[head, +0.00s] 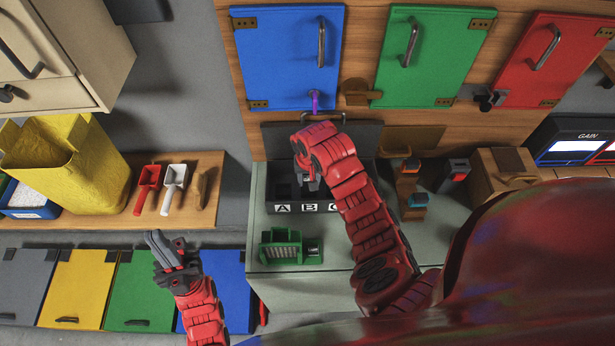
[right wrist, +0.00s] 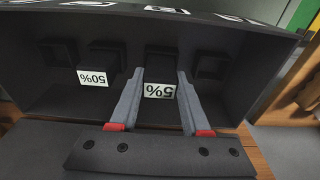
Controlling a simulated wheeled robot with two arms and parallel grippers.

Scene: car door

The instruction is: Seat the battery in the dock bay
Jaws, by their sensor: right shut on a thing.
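The black dock (head: 318,208) with white letters A, B and C on its front stands on the grey-green bench. The right wrist view shows its inside (right wrist: 230,90) upside down. A dark battery with a "5%" label (right wrist: 159,90) is between the fingers of my right gripper (right wrist: 160,78), which is shut on it inside the dock. A second dark block with a "50%" label (right wrist: 92,78) stands beside it. In the head view my right arm hides part of the dock. My left gripper (head: 160,246) is apart from the dock at lower left, and its finger gap is unclear.
A green slotted holder (head: 280,246) stands in front of the dock. Small dark blocks with coloured parts (head: 456,172) and a cardboard box (head: 502,168) are to the right. A wooden shelf (head: 130,205) holds scoops and a yellow bag (head: 70,165). Coloured cabinet doors (head: 290,55) are behind.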

